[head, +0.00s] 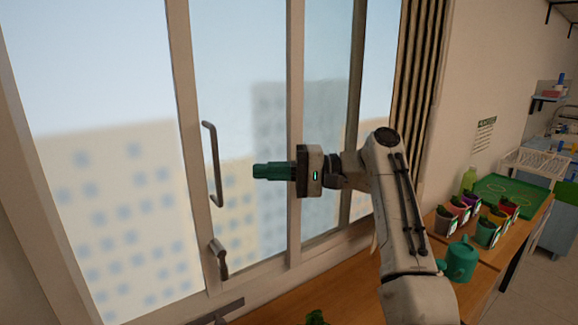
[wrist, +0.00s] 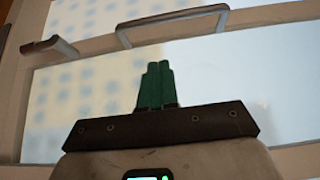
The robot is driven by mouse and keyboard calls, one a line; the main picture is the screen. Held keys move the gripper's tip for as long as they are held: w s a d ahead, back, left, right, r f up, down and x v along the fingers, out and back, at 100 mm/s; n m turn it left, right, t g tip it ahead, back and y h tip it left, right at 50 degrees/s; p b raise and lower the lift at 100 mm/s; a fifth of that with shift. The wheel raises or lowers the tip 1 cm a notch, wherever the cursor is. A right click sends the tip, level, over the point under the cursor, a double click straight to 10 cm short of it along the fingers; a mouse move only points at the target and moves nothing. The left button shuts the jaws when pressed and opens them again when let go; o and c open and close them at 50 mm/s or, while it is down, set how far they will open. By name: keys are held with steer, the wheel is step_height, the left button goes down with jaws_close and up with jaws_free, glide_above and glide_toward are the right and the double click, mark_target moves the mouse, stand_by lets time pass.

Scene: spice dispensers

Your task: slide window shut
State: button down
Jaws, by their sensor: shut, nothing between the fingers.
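The window has pale uprights; its long vertical bar handle (head: 214,165) is on the left upright (head: 186,140) in the head view. A shorter lever handle (head: 219,260) sits below it. In the wrist view the bar handle (wrist: 172,22) runs across the top and the lever handle (wrist: 50,46) is at upper left. My gripper (head: 256,171) has its green fingers together, empty, pointing left toward the bar handle, with a visible gap between them. The fingers (wrist: 158,68) also show in the wrist view, below the bar handle. I cannot tell how far the window stands open.
A wooden counter (head: 325,290) runs below the window. On the right are a teal watering can (head: 460,261), several potted plants (head: 487,232), a green tray (head: 507,193) and a white rack (head: 537,163). A dark pleated curtain (head: 418,75) hangs at the window's right side.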

mark_target(239, 178)
steer(key=shift+s+a+p, duration=0.3)
steer(key=shift+s+a, duration=0.15)
steer(key=shift+a, duration=0.35)
steer(key=shift+s+a+p, duration=0.3)
steer(key=shift+s+a, duration=0.2)
steer(key=shift+a, duration=0.35)
steer(key=shift+s+a+p, duration=0.3)
steer(key=shift+s+a, duration=0.15)
steer(key=shift+a, duration=0.35)
steer(key=shift+a, duration=0.15)
